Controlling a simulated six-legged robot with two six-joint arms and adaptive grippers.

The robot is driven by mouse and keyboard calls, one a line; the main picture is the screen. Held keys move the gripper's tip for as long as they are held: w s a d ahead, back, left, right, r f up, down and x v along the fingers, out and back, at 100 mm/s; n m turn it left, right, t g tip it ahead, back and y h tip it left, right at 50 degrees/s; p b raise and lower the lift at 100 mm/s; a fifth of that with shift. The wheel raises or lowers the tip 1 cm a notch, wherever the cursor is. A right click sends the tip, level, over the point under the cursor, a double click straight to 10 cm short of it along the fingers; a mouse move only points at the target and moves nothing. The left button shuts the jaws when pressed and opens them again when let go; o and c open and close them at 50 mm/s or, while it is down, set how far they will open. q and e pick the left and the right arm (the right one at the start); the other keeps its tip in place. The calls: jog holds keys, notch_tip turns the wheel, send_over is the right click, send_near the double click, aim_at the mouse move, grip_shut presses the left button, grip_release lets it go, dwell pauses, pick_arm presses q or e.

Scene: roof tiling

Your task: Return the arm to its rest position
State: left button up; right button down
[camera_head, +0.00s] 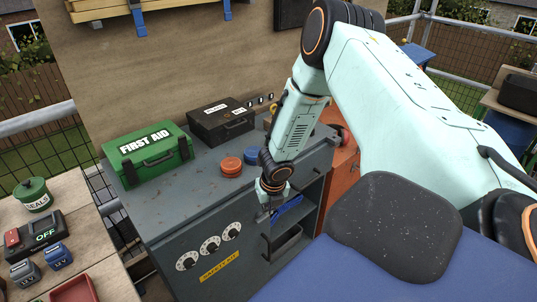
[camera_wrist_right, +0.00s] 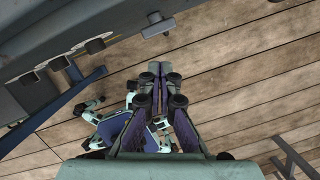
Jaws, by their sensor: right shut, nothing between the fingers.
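My right arm (camera_head: 375,95) reaches in from the right and bends down over the front of the grey cabinet (camera_head: 160,215). My right gripper (camera_head: 272,208) points down in front of the cabinet's open side, near a drawer with a blue item. In the right wrist view its two fingers (camera_wrist_right: 160,72) are together, with nothing between them, above the plank floor (camera_wrist_right: 240,100). My left gripper is not seen in either view.
A green first aid box (camera_head: 147,154), a black case (camera_head: 221,120), an orange disc (camera_head: 231,166) and a blue disc (camera_head: 251,156) sit on the cabinet top. A wooden table (camera_head: 90,225) with a green seals pot (camera_head: 35,196) stands at left.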

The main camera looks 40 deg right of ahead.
jog(key=s+a+m+y+b, duration=0.1)
jog(key=s+a+m+y, duration=0.2)
jog(key=a+m, duration=0.7)
jog(key=s+a+m+y+b, duration=0.15)
jog(key=s+a+m, duration=0.25)
jog(key=a+m, duration=0.65)
jog(key=s+f+m+g+h+b, duration=0.1)
jog(key=s+f+m+b, duration=0.2)
jog(key=s, duration=0.7)
jog(key=s+f+m+g+h+b, duration=0.1)
jog(key=s+f+m+h+b, duration=0.1)
jog(key=s+f+m, duration=0.5)
jog(key=s+m+b, duration=0.1)
jog(key=s, duration=0.2)
jog(key=shift+d+f+g+b, duration=0.25)
jog(key=shift+f+g+b, duration=0.05)
jog(key=shift+f+b, duration=0.1)
